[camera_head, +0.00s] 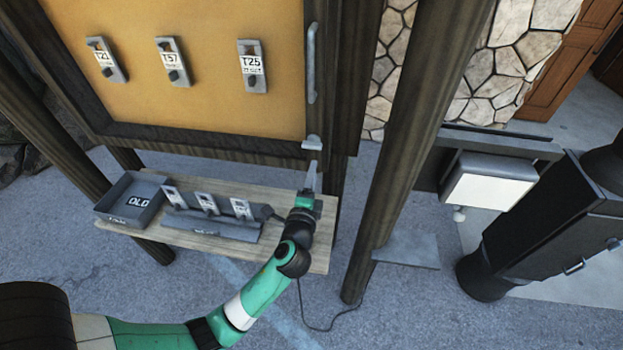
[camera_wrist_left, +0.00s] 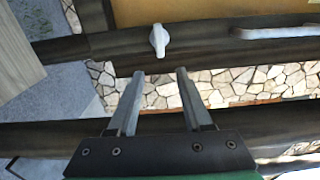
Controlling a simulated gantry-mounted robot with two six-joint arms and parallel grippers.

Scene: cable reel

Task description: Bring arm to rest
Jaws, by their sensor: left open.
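My left arm comes in from the lower left of the head view. Its left gripper (camera_head: 312,178) is raised over the right end of the wooden shelf, just below a small light-grey latch (camera_head: 312,143) on the board's dark frame. In the left wrist view the two fingers of the left gripper (camera_wrist_left: 165,78) are apart with nothing between them. The latch also shows there, ahead of the fingertips and apart from them (camera_wrist_left: 158,40). My right gripper is in neither view.
A yellow board (camera_head: 205,85) carries three labelled tags and has a grey handle (camera_head: 312,62). On the wooden shelf (camera_head: 190,243) stand a dark tray marked OLD (camera_head: 115,212) and a grey rack (camera_head: 210,226) with three tags. A wooden post (camera_head: 400,160) stands to the right.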

